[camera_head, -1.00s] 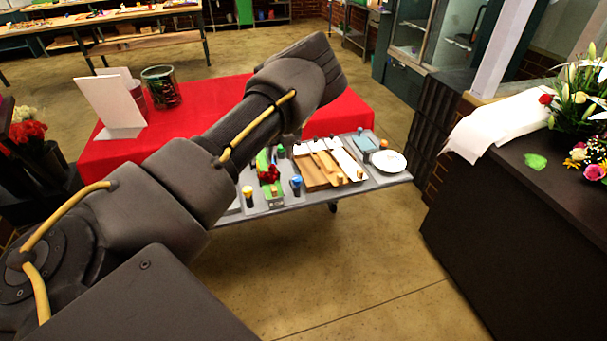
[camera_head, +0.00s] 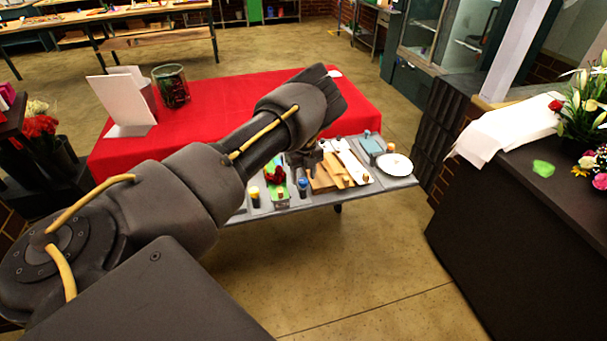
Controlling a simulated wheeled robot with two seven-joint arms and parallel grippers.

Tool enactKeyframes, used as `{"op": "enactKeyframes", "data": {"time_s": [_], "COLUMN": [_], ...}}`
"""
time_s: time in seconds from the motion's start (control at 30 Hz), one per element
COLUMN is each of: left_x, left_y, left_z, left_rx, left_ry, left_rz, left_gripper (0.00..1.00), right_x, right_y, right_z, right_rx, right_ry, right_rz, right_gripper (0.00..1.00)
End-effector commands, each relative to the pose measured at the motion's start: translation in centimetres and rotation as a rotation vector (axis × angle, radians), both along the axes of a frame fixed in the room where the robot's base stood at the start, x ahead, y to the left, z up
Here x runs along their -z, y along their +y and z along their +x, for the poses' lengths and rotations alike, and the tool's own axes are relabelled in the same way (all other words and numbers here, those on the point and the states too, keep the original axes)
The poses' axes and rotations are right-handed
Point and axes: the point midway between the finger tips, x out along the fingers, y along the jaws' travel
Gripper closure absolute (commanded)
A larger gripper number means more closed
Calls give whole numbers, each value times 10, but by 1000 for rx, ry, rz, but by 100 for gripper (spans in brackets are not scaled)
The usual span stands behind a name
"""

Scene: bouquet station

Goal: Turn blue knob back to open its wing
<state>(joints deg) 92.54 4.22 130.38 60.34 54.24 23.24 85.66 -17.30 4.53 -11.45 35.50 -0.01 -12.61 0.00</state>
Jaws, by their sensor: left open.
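The blue knob (camera_head: 302,184) stands near the front edge of a grey board (camera_head: 330,200), with a dark base below it. Behind it and to its right are light-brown wooden pieces (camera_head: 322,183) and a long white strip (camera_head: 352,162); I cannot tell which piece is the blue knob's wing. My left arm reaches in from the left across the red table. My left gripper (camera_head: 305,157) is open, small and dark, pointing down over the wooden pieces, behind the blue knob and apart from it in the picture. Its fingertips are hard to make out. My right gripper is not in view.
A yellow knob (camera_head: 254,191) and a green tray with red items (camera_head: 278,180) are left of the blue knob. An orange knob (camera_head: 365,177) and a white plate (camera_head: 394,164) are to its right. A dark counter with flowers (camera_head: 520,230) stands at the right.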

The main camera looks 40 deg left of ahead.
Motion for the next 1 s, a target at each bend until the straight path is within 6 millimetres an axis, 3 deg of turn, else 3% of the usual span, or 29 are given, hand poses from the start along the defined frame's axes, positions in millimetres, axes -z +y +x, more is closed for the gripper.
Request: {"op": "enactKeyframes", "data": {"time_s": [0.43, 0.8, 1.0], "left_x": [12, 12, 13], "left_y": [0, 0, 0], "left_z": [0, -1, -1], "left_rx": [0, 0, 15], "left_ry": [-1, 0, 0], "left_rz": [0, 0, 0], "left_gripper": [50, 94, 94], "right_x": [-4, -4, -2], "right_y": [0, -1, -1], "right_z": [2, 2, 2], "right_rx": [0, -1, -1], "right_ry": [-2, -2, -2], "right_rz": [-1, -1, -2], "right_gripper": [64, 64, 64]}}
